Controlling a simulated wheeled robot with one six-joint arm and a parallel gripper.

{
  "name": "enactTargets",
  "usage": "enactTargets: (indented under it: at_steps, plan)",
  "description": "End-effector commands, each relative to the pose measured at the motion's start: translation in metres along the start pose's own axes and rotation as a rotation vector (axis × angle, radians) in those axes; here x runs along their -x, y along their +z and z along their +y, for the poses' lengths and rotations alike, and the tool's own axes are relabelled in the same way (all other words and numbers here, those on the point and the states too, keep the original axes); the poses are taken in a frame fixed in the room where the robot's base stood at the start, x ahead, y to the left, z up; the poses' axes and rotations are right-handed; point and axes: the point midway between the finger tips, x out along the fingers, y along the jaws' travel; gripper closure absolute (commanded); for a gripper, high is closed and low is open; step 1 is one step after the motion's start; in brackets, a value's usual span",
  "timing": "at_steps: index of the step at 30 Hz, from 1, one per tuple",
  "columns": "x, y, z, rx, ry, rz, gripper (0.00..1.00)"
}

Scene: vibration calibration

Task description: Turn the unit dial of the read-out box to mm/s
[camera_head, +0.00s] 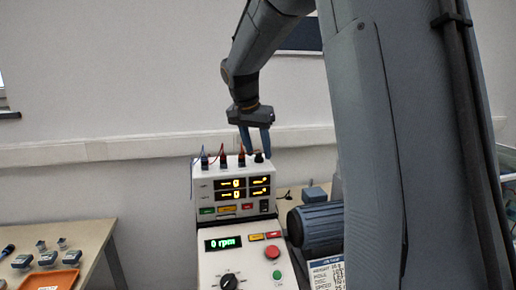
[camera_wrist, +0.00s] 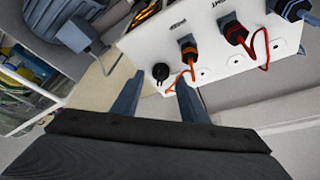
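The white read-out box (camera_head: 198,189) stands at the middle, with lit yellow displays on its front. A small black dial (camera_head: 259,157) sits at the right end of its top, and it also shows in the wrist view (camera_wrist: 161,72). Its setting is too small to read. My gripper (camera_head: 258,154) points down over the box's right end, its fingertips close to the dial. In the wrist view, my gripper (camera_wrist: 157,88) is open, with its two fingers apart and the dial showing just beyond and between their tips. I cannot tell whether they touch it.
Plugs with orange (camera_wrist: 188,47) and red cables (camera_wrist: 236,32) stand along the box top beside the dial. Below is a control panel showing "0 rpm" (camera_head: 223,243) with a red button (camera_head: 272,252). A blue-grey motor (camera_head: 318,226) is at right. A table with an orange tray (camera_head: 50,280) is at left.

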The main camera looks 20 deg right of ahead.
Motion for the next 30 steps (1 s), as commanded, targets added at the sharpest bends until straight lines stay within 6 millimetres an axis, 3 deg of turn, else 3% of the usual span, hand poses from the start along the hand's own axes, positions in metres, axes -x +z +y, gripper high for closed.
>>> enactTargets:
  at_steps: [8,15,30]
  plan:
    - [-0.0019,0.0001,-0.0001,0.0,-0.001,0.0,0.6]
    - [-0.0017,0.0001,-0.0001,0.0,-0.001,0.0,1.0]
    - [-0.0001,-0.0004,0.0021,0.121,-0.051,0.0,1.0]
